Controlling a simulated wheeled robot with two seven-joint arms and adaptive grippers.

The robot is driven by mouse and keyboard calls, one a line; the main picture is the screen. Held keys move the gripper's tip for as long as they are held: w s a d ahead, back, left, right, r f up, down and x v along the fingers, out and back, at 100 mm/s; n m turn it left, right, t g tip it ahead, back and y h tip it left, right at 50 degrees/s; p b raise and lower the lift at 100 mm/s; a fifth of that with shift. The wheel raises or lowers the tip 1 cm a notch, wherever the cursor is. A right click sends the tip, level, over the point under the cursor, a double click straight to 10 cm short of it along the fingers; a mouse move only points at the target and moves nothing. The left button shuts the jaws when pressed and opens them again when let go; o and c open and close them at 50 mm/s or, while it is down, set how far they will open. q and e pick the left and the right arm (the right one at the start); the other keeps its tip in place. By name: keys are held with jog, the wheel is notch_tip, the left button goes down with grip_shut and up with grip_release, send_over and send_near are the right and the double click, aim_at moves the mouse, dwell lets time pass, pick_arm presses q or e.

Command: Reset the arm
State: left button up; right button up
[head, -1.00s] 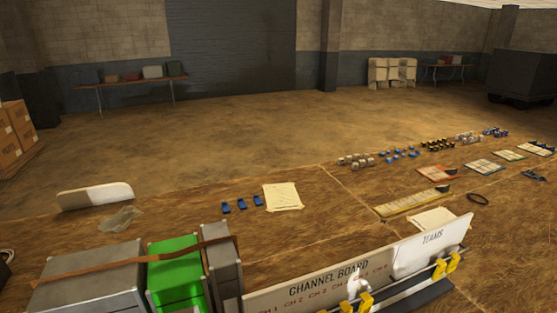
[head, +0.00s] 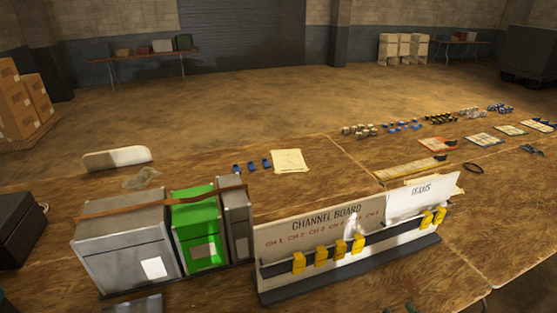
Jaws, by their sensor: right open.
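No arm of mine stands out over the table in the head view. My right gripper shows at most as a sliver at the picture's edge, and its fingers are hard to make out. My left gripper is not in view. The channel board (head: 300,232) stands upright near the table's front, with several yellow clips (head: 320,255) along its dark rail. The white teams panel (head: 420,196) adjoins it on the right. I see nothing held.
Left of the board stand a large grey case (head: 120,245), a green case (head: 198,225) and a narrow grey case (head: 236,215). A paper sheet (head: 289,161) and blue items (head: 252,166) lie behind. Small parts (head: 400,125) line the far right. Bare wood lies at front right.

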jog(key=s+d+m+h, duration=0.2)
jog(key=d+m+h, duration=0.65)
jog(key=m, duration=0.55)
jog(key=s+d+f+m+g+h, duration=0.3)
jog(key=s+d+f+m+g, duration=0.25)
jog(key=f+m, duration=0.6)
jog(key=s+a+f+m+g+y, duration=0.3)
jog(key=s+a+f+m+g, duration=0.3)
jog(key=s, duration=0.3)
jog(key=s+a+f+m+g+y, duration=0.3)
jog(key=s+a+f+m, duration=0.2)
jog(key=s+a+f, duration=0.3)
jog(key=s+a+f+g, duration=0.1)
jog(key=s+f, duration=0.2)
jog(key=f, duration=1.2)
jog(key=s+f+g, duration=0.1)
jog(key=s+f, duration=0.1)
jog(key=f, duration=1.2)
jog(key=s+f+g+p, duration=0.1)
jog(key=s+f, duration=1.4)
jog(key=s, duration=0.4)
jog(key=shift+s+f+n, duration=0.25)
jog(key=shift+f+n, duration=0.1)
jog(key=shift+n, duration=0.1)
jog(key=shift+a+y, duration=0.1)
jog(key=shift+y, duration=0.15)
jog(key=shift+c, duration=0.4)
